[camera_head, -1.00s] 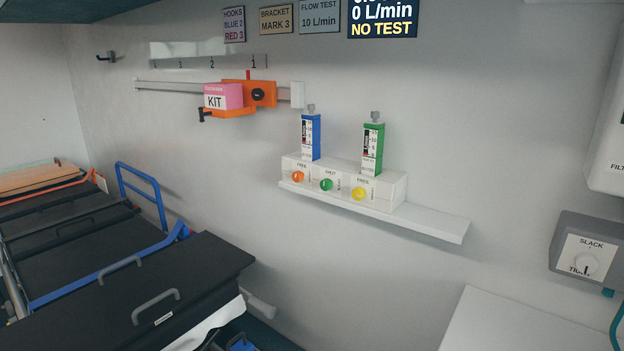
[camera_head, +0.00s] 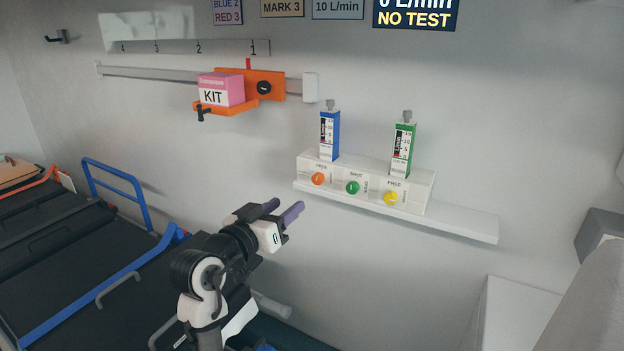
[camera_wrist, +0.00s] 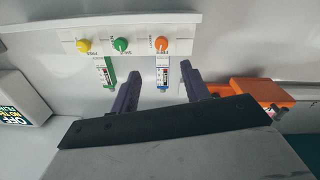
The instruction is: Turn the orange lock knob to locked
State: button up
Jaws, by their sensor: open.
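The orange knob (camera_head: 318,179) is at the left end of a white panel block on the wall shelf, under a label reading FREE. Its pointer direction is too small to tell. My gripper (camera_head: 285,207) is open and empty, in front of and to the lower left of the knob, apart from it. In the wrist view, which is upside down, the orange knob (camera_wrist: 161,44) shows beyond the gap between the two purple fingers (camera_wrist: 158,80).
A green knob (camera_head: 352,188) and a yellow knob (camera_head: 391,198) sit on the same block. Blue (camera_head: 329,136) and green (camera_head: 403,148) flowmeters stand above it. An orange bracket (camera_head: 265,84) with a pink kit box (camera_head: 221,90) hangs on a rail at upper left.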

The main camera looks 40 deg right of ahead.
aim_at(316, 181)
jog(key=p+x, duration=0.3)
jog(key=x, duration=0.9)
jog(key=shift+w+d, duration=0.15)
jog(key=shift+d, duration=0.05)
jog(key=shift+c, duration=0.4)
jog(key=c, duration=0.9)
